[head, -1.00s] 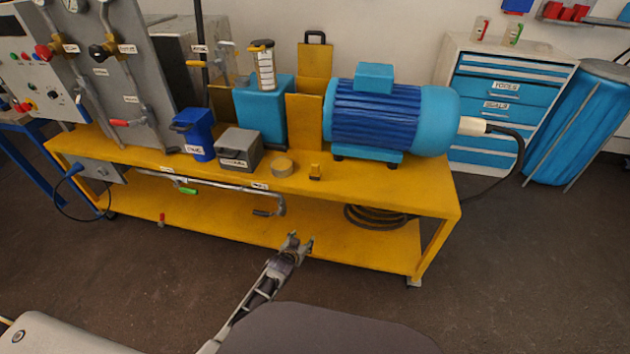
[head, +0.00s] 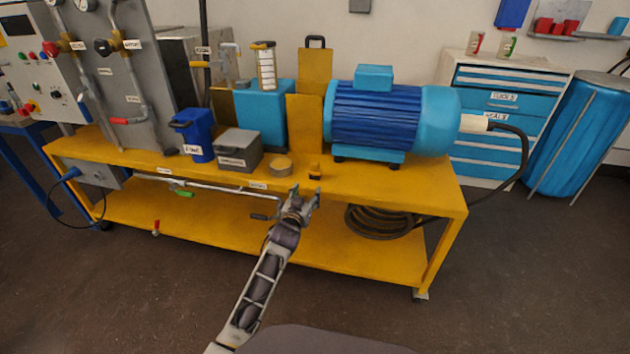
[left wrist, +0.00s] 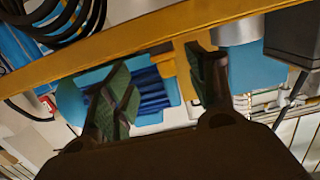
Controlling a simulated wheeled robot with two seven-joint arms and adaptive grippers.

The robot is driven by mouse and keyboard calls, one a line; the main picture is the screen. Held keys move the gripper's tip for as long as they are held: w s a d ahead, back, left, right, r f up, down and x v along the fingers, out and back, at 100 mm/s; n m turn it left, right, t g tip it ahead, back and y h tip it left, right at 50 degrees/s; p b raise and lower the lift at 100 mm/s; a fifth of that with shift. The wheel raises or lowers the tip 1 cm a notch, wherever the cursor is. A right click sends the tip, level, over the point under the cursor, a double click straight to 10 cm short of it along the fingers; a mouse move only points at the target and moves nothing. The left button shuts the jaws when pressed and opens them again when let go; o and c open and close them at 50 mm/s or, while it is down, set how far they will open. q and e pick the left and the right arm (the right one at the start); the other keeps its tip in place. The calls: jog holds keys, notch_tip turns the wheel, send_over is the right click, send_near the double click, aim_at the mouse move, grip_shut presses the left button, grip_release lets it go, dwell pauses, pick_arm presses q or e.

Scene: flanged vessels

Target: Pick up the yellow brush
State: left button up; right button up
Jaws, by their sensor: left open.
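The yellow brush (head: 315,170) is a small yellow block with a dark lower part. It stands near the front edge of the yellow bench (head: 400,190), in front of the motor's left end. My left gripper (head: 306,192) is open and empty just in front of the bench edge, slightly nearer and lower in the picture than the brush, apart from it. In the left wrist view, the two fingers of the left gripper (left wrist: 157,68) are spread; I cannot clearly tell the brush from the yellow parts behind them. My right gripper is not in view.
A round yellowish tin (head: 280,166) and a grey box (head: 238,150) stand left of the brush. The blue motor (head: 385,115) is behind it to the right. A pipe (head: 220,187) runs below the bench's front edge, and a coiled hose (head: 378,222) lies on the lower shelf.

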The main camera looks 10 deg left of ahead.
pick_arm(q)
jog(key=shift+t, duration=0.6)
jog(key=shift+s+r+b, duration=0.15)
jog(key=shift+r+b, duration=0.25)
jog(key=shift+r, duration=0.7)
jog(key=shift+s+r+b, duration=0.1)
jog(key=shift+r+b, duration=0.3)
jog(key=shift+r, duration=0.7)
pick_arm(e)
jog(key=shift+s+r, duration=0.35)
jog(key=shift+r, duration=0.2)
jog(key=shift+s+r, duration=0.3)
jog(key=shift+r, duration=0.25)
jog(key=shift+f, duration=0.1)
